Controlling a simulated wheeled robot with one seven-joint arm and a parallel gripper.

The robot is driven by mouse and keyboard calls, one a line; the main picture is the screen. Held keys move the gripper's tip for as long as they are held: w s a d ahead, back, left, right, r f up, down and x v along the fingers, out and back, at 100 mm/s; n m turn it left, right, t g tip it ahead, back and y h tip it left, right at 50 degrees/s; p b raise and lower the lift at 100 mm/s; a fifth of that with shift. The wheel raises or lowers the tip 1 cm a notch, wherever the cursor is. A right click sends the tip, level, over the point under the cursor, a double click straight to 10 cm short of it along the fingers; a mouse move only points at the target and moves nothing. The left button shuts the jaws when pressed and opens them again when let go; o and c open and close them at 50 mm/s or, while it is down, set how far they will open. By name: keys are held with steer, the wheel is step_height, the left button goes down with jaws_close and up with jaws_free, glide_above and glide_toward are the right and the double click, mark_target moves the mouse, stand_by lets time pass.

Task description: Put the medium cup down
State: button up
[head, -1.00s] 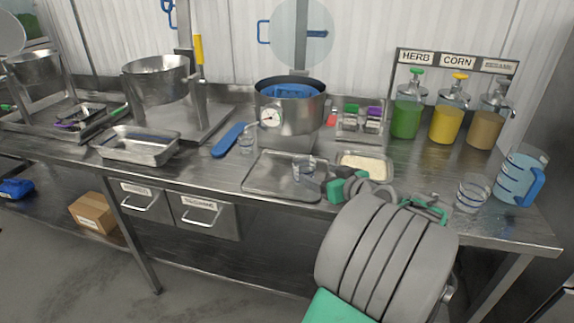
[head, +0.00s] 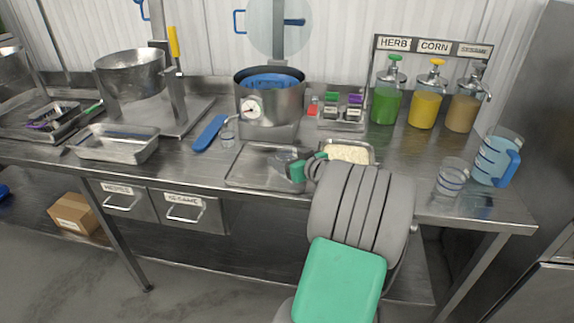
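The medium cup appears to be the clear cup (head: 280,160) over the metal tray (head: 250,181) at the middle of the counter. It is faint and partly covered by my gripper. My gripper (head: 293,168), with green and grey parts, is right beside the cup's right side, over the tray's right part. My arm comes up from the lower right and hides part of the gripper. I cannot tell whether the fingers are closed on the cup, or whether the cup's base touches the tray.
A pan of rice (head: 348,153) lies close right of the gripper. A pot with a dial (head: 268,100) stands behind the tray.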

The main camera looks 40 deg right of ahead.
steer(key=c, duration=1.3)
